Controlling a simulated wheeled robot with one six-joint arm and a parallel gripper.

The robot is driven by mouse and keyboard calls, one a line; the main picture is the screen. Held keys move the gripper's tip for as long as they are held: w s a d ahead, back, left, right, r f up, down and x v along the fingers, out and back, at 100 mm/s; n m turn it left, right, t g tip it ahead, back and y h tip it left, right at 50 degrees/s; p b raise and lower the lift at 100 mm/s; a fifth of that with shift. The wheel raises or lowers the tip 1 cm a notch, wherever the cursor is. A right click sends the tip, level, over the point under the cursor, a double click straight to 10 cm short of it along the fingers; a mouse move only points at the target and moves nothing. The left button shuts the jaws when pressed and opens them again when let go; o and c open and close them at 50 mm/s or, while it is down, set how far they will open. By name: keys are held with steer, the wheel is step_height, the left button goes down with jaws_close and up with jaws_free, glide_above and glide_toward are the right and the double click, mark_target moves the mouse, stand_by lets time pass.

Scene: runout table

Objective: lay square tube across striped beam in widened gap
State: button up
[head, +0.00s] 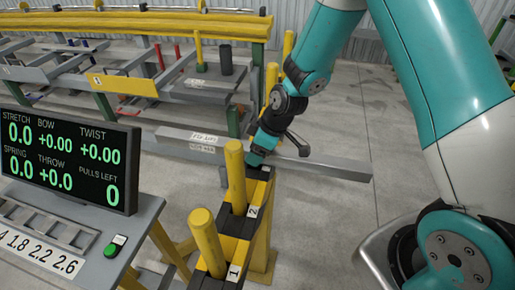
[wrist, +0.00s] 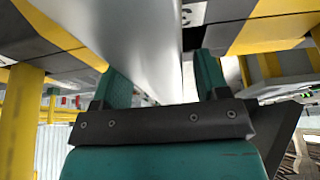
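The grey square tube (head: 335,167) runs left to right across the far end of the near striped beam (head: 229,248). In the wrist view the tube (wrist: 125,35) passes over the black and yellow beam (wrist: 270,35) and hides part of a white label. My gripper (head: 258,160) is at the tube where it crosses the beam. In the wrist view its teal fingers (wrist: 164,78) stand apart on either side of the tube. A narrow gap shows beside the right finger. The left finger overlaps the tube's edge, so contact there is unclear.
Yellow posts (head: 236,178) rise from the beam beside labels 1 and 2. A readout panel (head: 65,158) and a bench with a green button (head: 115,245) stand at left. A yellow-railed rack (head: 140,26) is behind. Floor at right is clear.

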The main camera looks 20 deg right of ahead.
steer(key=shift+r, duration=0.3)
steer(key=v, duration=1.1)
steer(key=s+a+r+m+g+p, duration=0.1)
steer(key=s+a+r, duration=0.3)
steer(key=s+r, duration=0.4)
steer(key=s+a+r+m+g+p, duration=0.1)
steer(key=s+a+r, duration=0.3)
steer(key=s+r, duration=0.4)
steer(key=shift+s+m+g+p, duration=0.4)
steer(key=shift+s+m+p, duration=0.45)
steer(key=shift+s, duration=2.2)
steer(key=shift+a, duration=0.1)
